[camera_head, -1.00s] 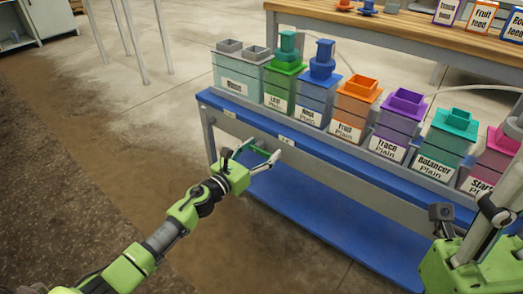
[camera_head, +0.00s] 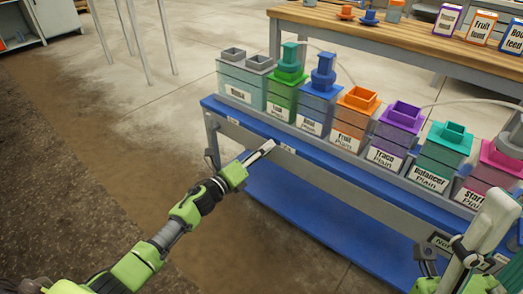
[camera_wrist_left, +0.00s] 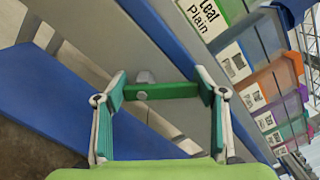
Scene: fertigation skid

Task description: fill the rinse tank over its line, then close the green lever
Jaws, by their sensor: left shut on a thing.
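The grey rinse tank (camera_head: 242,88), with two square openings on top, stands at the left end of the blue bench. Its label is too blurred to read surely, and I cannot make out its fill line or liquid level. The green lever (camera_wrist_left: 160,90) is a short horizontal bar in front of a bolt on the bench's grey front rail. My left gripper (camera_wrist_left: 160,86) is shut on the lever, one finger at each end; in the head view its fingers (camera_head: 262,150) reach the rail. Part of my right gripper (camera_head: 460,250) shows at the lower right; its jaw state is unclear.
A row of coloured tanks, including green (camera_head: 284,95), blue (camera_head: 318,100) and orange (camera_head: 352,120), fills the blue bench (camera_head: 330,153) to the right. A lower blue shelf (camera_head: 310,230) is empty. A wooden table (camera_head: 400,38) stands behind. Floor is clear at left.

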